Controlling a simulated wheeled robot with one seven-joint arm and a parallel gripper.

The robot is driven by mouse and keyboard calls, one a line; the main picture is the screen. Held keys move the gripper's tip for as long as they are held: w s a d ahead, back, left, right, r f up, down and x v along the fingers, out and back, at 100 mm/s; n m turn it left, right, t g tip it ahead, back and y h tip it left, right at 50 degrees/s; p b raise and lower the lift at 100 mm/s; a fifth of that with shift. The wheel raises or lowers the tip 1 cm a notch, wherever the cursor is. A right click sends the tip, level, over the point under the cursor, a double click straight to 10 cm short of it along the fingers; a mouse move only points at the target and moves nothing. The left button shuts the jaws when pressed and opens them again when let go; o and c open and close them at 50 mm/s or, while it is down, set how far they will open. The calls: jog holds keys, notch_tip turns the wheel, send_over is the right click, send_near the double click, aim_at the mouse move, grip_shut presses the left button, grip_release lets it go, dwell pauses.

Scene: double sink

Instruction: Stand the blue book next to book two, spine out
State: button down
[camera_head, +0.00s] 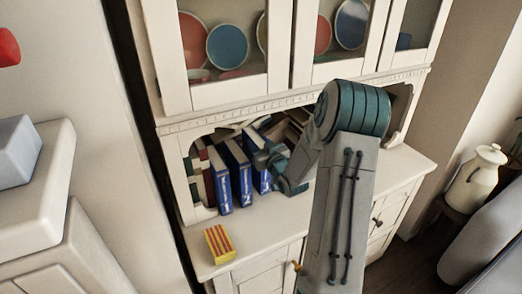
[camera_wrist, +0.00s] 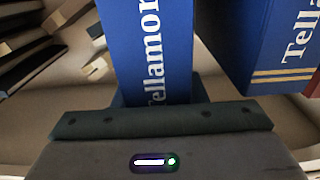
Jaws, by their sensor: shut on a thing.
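The blue book (camera_head: 263,180) stands roughly upright in the hutch's open shelf, its lettered spine facing out. My gripper (camera_head: 272,160) is shut on it from the front right. In the wrist view the blue book (camera_wrist: 150,45) rises from between the jaws, with white lettering on its spine; its lower end is hidden by my gripper. Book two (camera_head: 240,175), blue with a white 2 low on its spine, stands just left of it. In the wrist view book two (camera_wrist: 270,45) is at the right, with a visible gap between the books. Whether the held book's base touches the shelf is hidden.
Another blue book (camera_head: 219,182) stands left of book two, with darker books beyond it. Leaning books (camera_head: 292,130) fill the shelf behind my arm. A yellow-and-red striped box (camera_head: 219,244) lies on the counter (camera_head: 262,228) in front. Glass-doored cabinets with plates are above.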

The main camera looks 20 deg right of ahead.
jog(key=shift+f, duration=1.4)
jog(key=c, duration=0.9)
grip_release()
jog(key=shift+f, duration=0.1)
